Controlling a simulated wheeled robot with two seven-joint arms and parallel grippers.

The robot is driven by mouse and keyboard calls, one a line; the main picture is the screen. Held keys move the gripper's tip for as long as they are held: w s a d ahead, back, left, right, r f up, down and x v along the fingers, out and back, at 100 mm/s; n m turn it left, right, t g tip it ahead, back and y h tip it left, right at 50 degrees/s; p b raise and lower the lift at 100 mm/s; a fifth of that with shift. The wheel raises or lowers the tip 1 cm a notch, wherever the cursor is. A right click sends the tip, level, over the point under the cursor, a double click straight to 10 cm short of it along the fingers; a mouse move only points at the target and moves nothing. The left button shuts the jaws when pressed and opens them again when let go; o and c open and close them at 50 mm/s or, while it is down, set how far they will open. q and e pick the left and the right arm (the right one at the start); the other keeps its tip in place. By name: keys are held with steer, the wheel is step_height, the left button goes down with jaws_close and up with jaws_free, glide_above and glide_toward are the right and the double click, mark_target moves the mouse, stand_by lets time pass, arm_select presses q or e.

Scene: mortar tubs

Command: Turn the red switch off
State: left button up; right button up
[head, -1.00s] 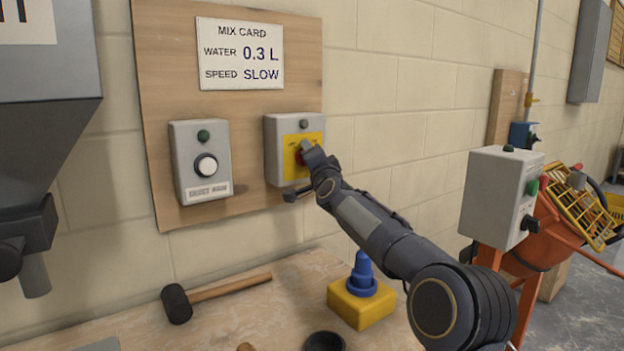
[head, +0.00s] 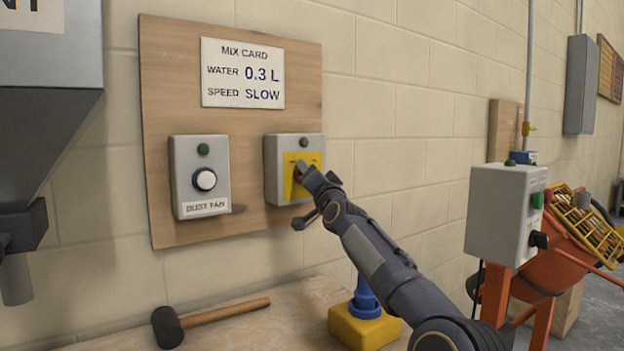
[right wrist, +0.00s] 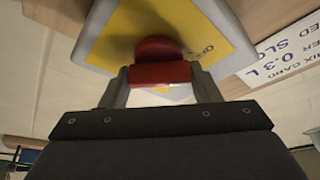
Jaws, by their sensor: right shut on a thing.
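The red switch (right wrist: 160,62) is a red knob on a yellow plate of a grey box (head: 275,170) on the wooden board. My right gripper (right wrist: 160,88) is shut on the red knob, one finger on each side of it in the right wrist view. In the head view my right gripper (head: 306,180) covers the knob, so its pointing direction is hidden there. The yellow plate (right wrist: 213,28) carries the letters "OFF" near the knob. A dark green lamp (head: 304,143) sits at the top of the box. My left gripper is not in view.
A dust fan box (head: 201,177) with a white knob is left of the switch. A grey control box (head: 497,210) and an orange mixer (head: 560,240) stand at right.

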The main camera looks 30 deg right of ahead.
steer(key=shift+f, duration=0.2)
steer(key=o, duration=1)
steer(key=shift+r, duration=0.1)
steer(key=b+v, duration=0.2)
steer(key=v, duration=0.5)
steer(key=shift+s+a+b, duration=0.1)
steer(key=shift+s+b, duration=0.25)
steer(key=shift+b, duration=0.05)
